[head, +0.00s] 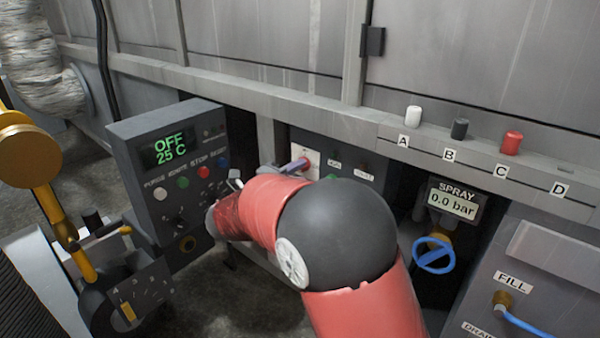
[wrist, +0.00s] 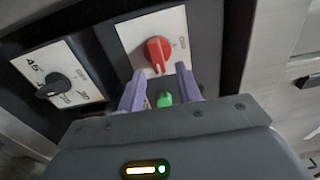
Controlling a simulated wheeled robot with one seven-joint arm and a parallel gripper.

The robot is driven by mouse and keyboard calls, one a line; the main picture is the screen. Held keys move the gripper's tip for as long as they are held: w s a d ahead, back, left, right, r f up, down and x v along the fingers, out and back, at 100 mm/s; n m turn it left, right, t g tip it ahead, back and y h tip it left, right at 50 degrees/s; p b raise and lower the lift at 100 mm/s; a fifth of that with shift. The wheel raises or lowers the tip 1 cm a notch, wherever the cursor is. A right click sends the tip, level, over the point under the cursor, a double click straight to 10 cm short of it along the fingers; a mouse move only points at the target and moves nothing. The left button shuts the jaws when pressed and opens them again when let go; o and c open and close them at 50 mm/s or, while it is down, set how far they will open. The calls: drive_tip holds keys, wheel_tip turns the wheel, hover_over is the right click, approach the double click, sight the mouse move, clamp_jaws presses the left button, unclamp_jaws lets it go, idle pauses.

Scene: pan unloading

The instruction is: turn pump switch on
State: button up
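A red rotary knob (wrist: 157,50) on a white plate (wrist: 132,38) shows in the wrist view, just beyond my fingertips. It looks like the pump switch, but its small labels are not legible. My gripper (wrist: 160,80) is open, with its two purple fingers apart and nothing held between them. The fingertips are near the lower edge of the plate; I cannot tell whether they touch it. A green button (wrist: 165,99) shows in the gap between the fingers.
A black dial (wrist: 50,88) on another white plate is left of the knob. A control box (head: 165,125) reading OFF, 25 C stands left of my arm. A blue valve wheel (head: 433,255) sits below the spray gauge (head: 453,204), right of my arm. A ledge (head: 330,118) runs above the panel.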

drive_tip(key=v, duration=0.6)
drive_tip(key=shift+s, duration=0.1)
drive_tip(key=d+r+n+t+y, duration=0.2)
drive_tip(key=d+r+n+y, duration=0.4)
drive_tip(key=r+n+y, duration=0.6)
drive_tip(key=s+d+f+n+g, duration=0.3)
drive_tip(key=s+d+f+n, duration=0.2)
drive_tip(key=s, duration=0.4)
drive_tip(key=s+d+f+n+g, duration=0.4)
drive_tip(key=s+d+f, duration=0.1)
drive_tip(key=s, duration=0.5)
drive_tip(key=s+d+f+n+g, duration=0.3)
drive_tip(key=s+d+f+n, duration=0.2)
drive_tip(key=s, duration=0.4)
wheel_tip(320, 180, up, 13)
drive_tip(key=h+p, duration=0.1)
drive_tip(key=p, duration=1.2)
drive_tip(key=shift+s+g, duration=0.2)
drive_tip(key=shift+g, duration=0.1)
drive_tip(key=shift+d, duration=0.15)
